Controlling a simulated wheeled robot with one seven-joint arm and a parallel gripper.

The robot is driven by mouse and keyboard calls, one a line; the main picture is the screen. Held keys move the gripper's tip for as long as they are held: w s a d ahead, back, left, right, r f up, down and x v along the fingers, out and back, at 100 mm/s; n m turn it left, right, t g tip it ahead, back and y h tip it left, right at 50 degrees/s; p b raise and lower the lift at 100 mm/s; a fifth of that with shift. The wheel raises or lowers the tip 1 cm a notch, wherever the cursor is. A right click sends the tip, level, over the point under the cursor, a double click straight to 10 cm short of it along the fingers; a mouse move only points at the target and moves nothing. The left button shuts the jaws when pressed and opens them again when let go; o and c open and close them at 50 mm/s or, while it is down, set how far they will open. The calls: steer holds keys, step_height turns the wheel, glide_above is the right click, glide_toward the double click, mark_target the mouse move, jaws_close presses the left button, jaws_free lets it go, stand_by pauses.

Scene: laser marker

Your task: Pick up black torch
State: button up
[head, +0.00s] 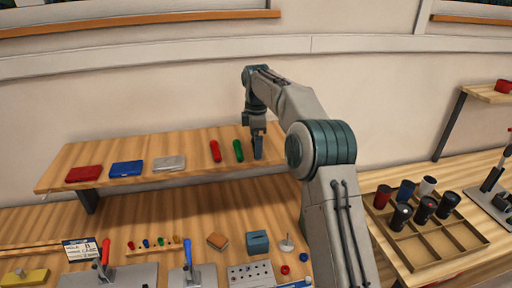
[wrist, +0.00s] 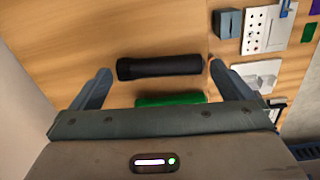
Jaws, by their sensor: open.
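The black torch (wrist: 160,67) lies on the wooden shelf in the wrist view, its length running across the picture between the two fingers. My gripper (wrist: 161,70) is open, one finger towards each end of the torch, and does not grip it. The green torch (wrist: 170,99) lies just below it in that view, partly hidden by my gripper body. In the head view my gripper (head: 258,136) points down over the shelf, just right of the green torch (head: 238,150). There it mostly hides the black torch.
A red torch (head: 215,151) lies left of the green one. Red (head: 84,174), blue (head: 126,168) and grey (head: 169,163) cases lie further left on the shelf (head: 195,168). The wall stands close behind. A compartment tray (head: 408,248) with several cylinders is at the right.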

steer(key=shift+f, duration=0.45)
steer(key=c, duration=0.8)
steer(key=shift+r, duration=0.1)
step_height(320, 180, up, 2)
steer(key=shift+p, duration=1.1)
step_height(320, 180, up, 2)
steer(key=shift+r, duration=0.1)
steer(key=s+d+r+b, duration=0.1)
steer(key=s+r, duration=0.1)
steer(key=s, duration=0.1)
steer(key=s+d+r+b, duration=0.2)
steer(key=s, duration=0.2)
steer(key=s+d+r+b, duration=0.1)
steer(key=s+r, duration=0.1)
steer(key=s, duration=0.1)
steer(key=shift+s+d+r+b, duration=0.3)
steer(key=shift+s+d, duration=0.05)
